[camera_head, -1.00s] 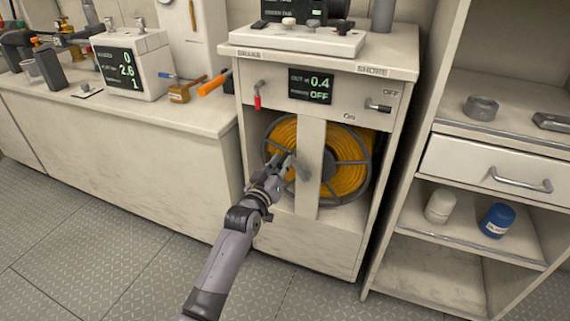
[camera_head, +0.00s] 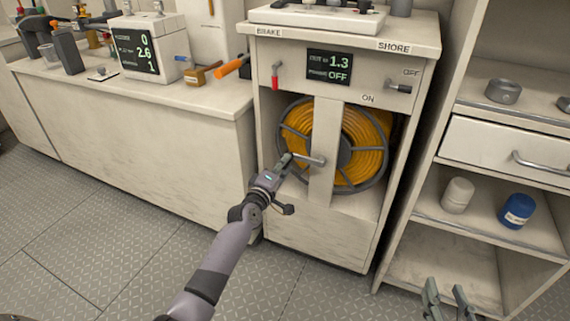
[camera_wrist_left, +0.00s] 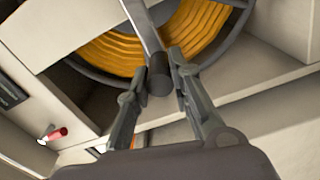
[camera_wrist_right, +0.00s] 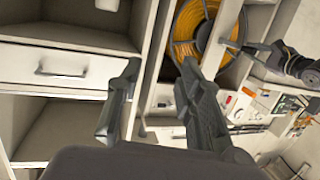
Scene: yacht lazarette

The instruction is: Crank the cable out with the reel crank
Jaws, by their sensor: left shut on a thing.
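The cable reel (camera_head: 295,118), wound with orange cable (camera_head: 362,135), sits in the cabinet opening behind a white upright post. The grey reel crank (camera_head: 312,160) crosses the post at its front. My left gripper (camera_head: 289,166) is shut on the crank's dark handle. In the left wrist view the handle's round end (camera_wrist_left: 159,82) shows between the two fingers. The display (camera_head: 329,67) above the reel reads 1.3, with OFF below. The red-handled brake lever (camera_head: 275,80) hangs down. My right gripper (camera_head: 450,302) is open and empty at the bottom right, apart from the reel.
The shore switch (camera_head: 399,88) sits right of the display between OFF and ON. A shelf unit at right has a drawer (camera_head: 500,153), a white jar (camera_head: 457,195) and a blue jar (camera_head: 516,210). A counter (camera_head: 150,140) with tools stands left. The floor in front is clear.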

